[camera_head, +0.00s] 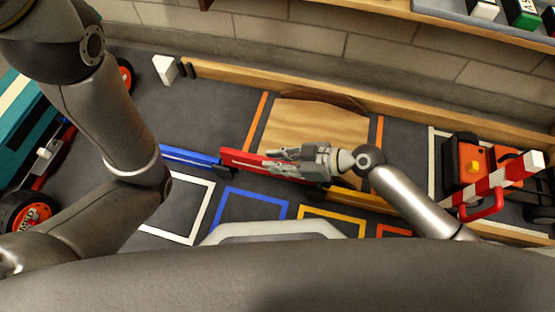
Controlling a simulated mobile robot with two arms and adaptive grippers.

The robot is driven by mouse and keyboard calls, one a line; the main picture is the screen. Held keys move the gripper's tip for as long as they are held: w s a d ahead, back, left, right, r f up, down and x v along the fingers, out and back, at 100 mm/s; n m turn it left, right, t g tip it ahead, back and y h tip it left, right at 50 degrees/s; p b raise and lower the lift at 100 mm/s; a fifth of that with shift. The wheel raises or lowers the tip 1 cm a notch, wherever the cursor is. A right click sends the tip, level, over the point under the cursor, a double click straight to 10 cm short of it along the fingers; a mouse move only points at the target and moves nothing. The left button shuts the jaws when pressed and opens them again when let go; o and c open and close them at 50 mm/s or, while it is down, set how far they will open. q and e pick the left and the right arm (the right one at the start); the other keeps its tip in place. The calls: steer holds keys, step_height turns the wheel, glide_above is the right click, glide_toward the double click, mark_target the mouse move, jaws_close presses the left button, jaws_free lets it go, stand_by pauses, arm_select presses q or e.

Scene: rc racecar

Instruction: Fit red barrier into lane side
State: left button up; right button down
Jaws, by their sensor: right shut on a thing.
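The red barrier (233,157) is a long narrow bar in the middle of the head view. My right gripper (272,161) comes in from the right and is shut on it, covering part of its right half. The red barrier lies roughly in line between a blue barrier (190,156) on its left and a yellow barrier (365,200) on its right, along the near side of the dark lane (215,100). I cannot tell whether it is seated or held slightly above. My left arm crosses the left side; its gripper is out of view.
A wooden ramp (310,122) stands behind the red barrier, between orange strips. A wooden rail (225,76) edges the lane's far side. Blue (232,190) and yellow (302,209) floor outlines lie in front. An orange vehicle (468,165) and a red-and-white striped bar (505,178) stand right.

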steer(key=shift+f+b, duration=2.95)
steer(key=c, duration=1.3)
jaws_free()
steer(key=shift+r, duration=0.1)
steer(key=shift+d, duration=0.1)
steer(key=shift+d, duration=0.25)
steer(key=v, duration=0.6)
steer(key=shift+s+d+r, duration=0.25)
steer(key=shift+r, duration=0.05)
